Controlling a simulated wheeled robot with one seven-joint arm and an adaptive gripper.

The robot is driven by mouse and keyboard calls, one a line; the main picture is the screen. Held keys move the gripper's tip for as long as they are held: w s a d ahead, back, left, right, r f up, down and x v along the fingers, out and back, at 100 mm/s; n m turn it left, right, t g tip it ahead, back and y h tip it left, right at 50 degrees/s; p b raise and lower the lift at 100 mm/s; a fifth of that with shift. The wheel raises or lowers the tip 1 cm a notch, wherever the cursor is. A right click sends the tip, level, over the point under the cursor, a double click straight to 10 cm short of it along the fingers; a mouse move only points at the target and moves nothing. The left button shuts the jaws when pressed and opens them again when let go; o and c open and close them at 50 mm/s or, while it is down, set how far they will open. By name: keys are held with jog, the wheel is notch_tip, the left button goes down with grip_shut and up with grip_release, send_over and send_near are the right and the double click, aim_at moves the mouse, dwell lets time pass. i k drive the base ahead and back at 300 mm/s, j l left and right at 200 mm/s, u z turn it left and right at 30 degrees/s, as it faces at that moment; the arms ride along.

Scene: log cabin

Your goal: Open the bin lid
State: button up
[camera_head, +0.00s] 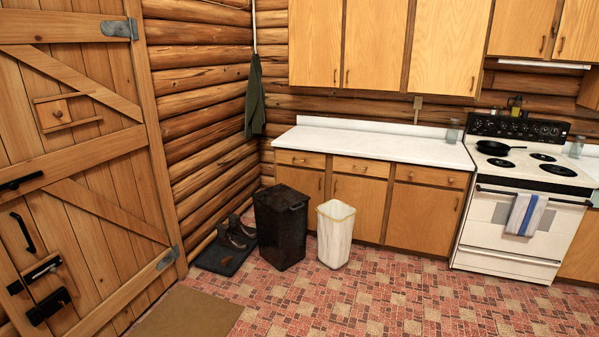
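A black bin (281,236) stands upright on the tiled floor in front of the lower cabinets, near the log wall corner. Its dark lid (281,199) lies flat across the top and looks closed. A white bin (335,240) stands just to its right, with a yellowish rim and what looks like an open top. My gripper is not in view, and no part of my arm shows near the bins.
Boots (236,236) on a dark mat (214,262) lie left of the black bin. A wooden door (80,160) fills the left side. Cabinets (420,216) and a white stove (515,232) line the back. The tiled floor (370,305) in front is clear.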

aim_at(280, 197)
jog(key=i+j, duration=0.15)
jog(key=i, duration=1.95)
jog(key=i+j+u, duration=0.1)
jog(key=i, duration=2.05)
